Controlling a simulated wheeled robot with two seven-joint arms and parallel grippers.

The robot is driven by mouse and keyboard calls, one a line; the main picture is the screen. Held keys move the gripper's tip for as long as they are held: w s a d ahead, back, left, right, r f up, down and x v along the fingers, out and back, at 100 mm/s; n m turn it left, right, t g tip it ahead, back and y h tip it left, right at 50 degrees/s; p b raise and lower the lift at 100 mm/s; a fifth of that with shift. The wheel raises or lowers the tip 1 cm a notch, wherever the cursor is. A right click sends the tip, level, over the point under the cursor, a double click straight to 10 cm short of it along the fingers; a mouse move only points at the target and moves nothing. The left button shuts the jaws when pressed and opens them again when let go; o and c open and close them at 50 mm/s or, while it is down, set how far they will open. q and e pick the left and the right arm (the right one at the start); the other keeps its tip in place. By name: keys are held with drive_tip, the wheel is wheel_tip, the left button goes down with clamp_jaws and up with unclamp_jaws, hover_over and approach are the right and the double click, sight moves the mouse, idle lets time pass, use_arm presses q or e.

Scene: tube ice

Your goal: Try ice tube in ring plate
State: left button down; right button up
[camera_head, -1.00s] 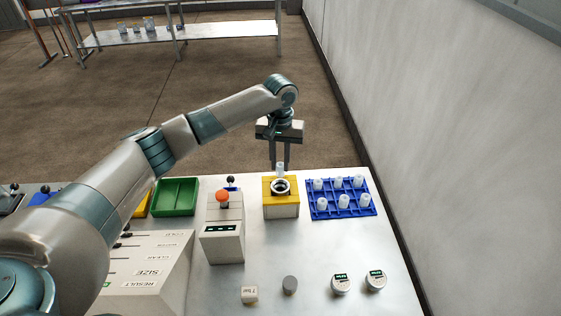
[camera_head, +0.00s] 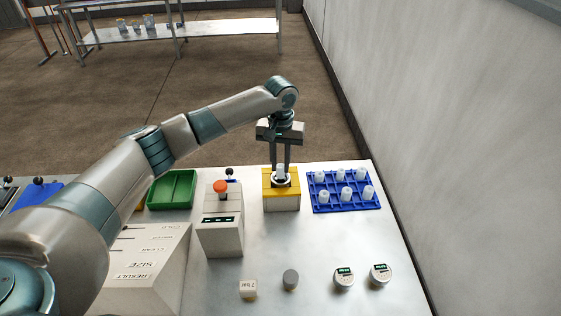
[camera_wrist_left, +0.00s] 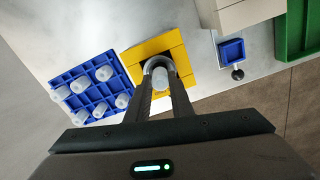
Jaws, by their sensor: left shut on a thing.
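The ring plate (camera_head: 281,202) is a yellow-topped block with a dark ring in its top, near the back edge of the table. My left gripper (camera_head: 280,168) points down over it, shut on a whitish ice tube (camera_head: 281,172). The tube is upright, with its lower end at the ring opening; how deep it sits I cannot tell. In the left wrist view the tube (camera_wrist_left: 159,77) shows between the fingertips, over the opening of the yellow plate (camera_wrist_left: 172,44). My right gripper does not show.
A blue rack (camera_head: 345,191) with several white tubes stands just right of the plate. A grey box with a red-orange knob (camera_head: 220,222) stands to its left, a green tray (camera_head: 172,189) beyond. Small round gauges (camera_head: 344,277) lie in front. The table middle is clear.

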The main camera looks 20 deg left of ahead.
sight(281, 166)
use_arm(q)
drive_tip(key=shift+f, duration=0.8)
drive_tip(key=c, duration=1.5)
unclamp_jaws()
drive_tip(key=shift+r+b, duration=0.35)
drive_tip(key=shift+r, duration=0.2)
wheel_tip(281, 166, up, 16)
drive_tip(key=b, duration=0.4)
drive_tip(key=shift+r+b, duration=0.15)
drive_tip(key=shift+b, duration=0.15)
